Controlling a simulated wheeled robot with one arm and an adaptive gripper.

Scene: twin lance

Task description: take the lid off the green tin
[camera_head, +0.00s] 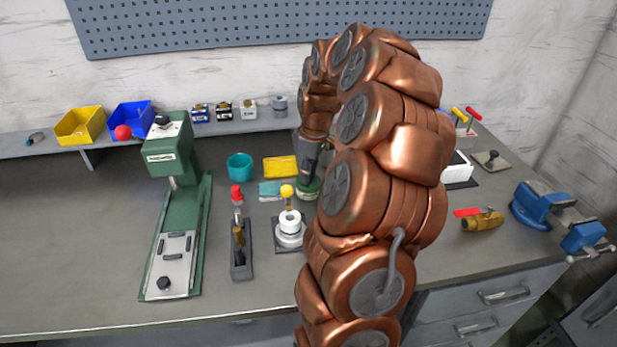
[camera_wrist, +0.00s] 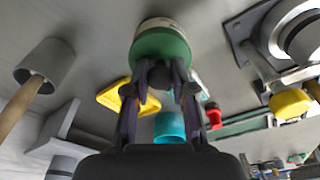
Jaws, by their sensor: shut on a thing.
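The green tin (camera_head: 309,190) stands on the bench just below my gripper (camera_head: 311,168) in the head view, partly hidden by my gripper and arm. In the wrist view its round green lid (camera_wrist: 160,47) faces me, with a pale band beyond it. My gripper (camera_wrist: 159,88) has its two fingers closed on the dark knob (camera_wrist: 158,76) at the lid's middle. I cannot tell whether the lid sits on the tin or is apart from it.
A green press (camera_head: 177,235) stands left. A blue vise (camera_head: 546,205) is at right. Bare bench lies at far left.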

